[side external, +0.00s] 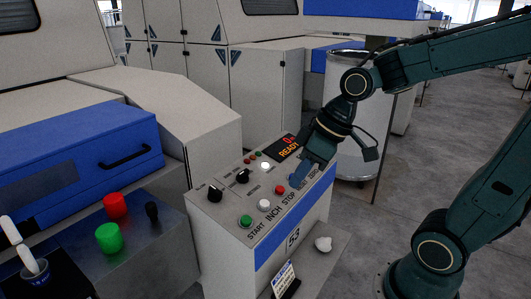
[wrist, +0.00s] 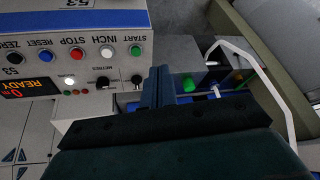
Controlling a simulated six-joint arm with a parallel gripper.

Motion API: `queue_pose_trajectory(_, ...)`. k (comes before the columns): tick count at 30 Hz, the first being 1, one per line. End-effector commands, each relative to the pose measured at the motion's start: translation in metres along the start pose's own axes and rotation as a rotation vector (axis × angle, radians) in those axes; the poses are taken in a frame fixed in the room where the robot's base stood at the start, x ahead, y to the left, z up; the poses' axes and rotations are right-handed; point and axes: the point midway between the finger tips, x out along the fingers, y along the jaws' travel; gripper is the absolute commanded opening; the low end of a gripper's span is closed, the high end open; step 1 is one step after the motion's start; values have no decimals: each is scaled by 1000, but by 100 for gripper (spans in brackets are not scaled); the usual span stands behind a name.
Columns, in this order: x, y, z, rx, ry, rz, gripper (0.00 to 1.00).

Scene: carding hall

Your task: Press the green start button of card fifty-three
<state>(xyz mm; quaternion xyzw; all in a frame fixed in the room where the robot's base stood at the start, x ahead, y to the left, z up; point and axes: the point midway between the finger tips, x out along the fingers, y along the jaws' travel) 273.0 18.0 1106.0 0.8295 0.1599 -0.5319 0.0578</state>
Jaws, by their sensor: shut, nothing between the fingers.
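The green start button (side external: 246,221) stands at the near left end of the front row on the sloped control panel (side external: 228,216) marked 53. In the wrist view, where the panel is upside down, this start button (wrist: 135,50) lies just left of my fingers, with its START label above it. My gripper (side external: 299,179) is shut and empty. In the side view it points down over the far end of the button row, beyond the red stop button (side external: 280,189). In the wrist view my gripper (wrist: 159,78) points up the picture. Its gap to the panel is unclear.
The white inch button (side external: 264,205) sits between start and stop. Two black knobs (side external: 215,194) stand behind the row, and a READY display (side external: 288,146) is at the back.

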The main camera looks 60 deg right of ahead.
Motion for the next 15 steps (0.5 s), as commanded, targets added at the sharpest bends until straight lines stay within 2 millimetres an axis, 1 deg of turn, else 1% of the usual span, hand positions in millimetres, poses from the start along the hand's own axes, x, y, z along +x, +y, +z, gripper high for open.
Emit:
queue_pose_trajectory(3, 14, 5, -8, -21, 3, -45, 0)
queue_pose_trajectory(15, 55, 23, -31, -76, 68, -201, 0)
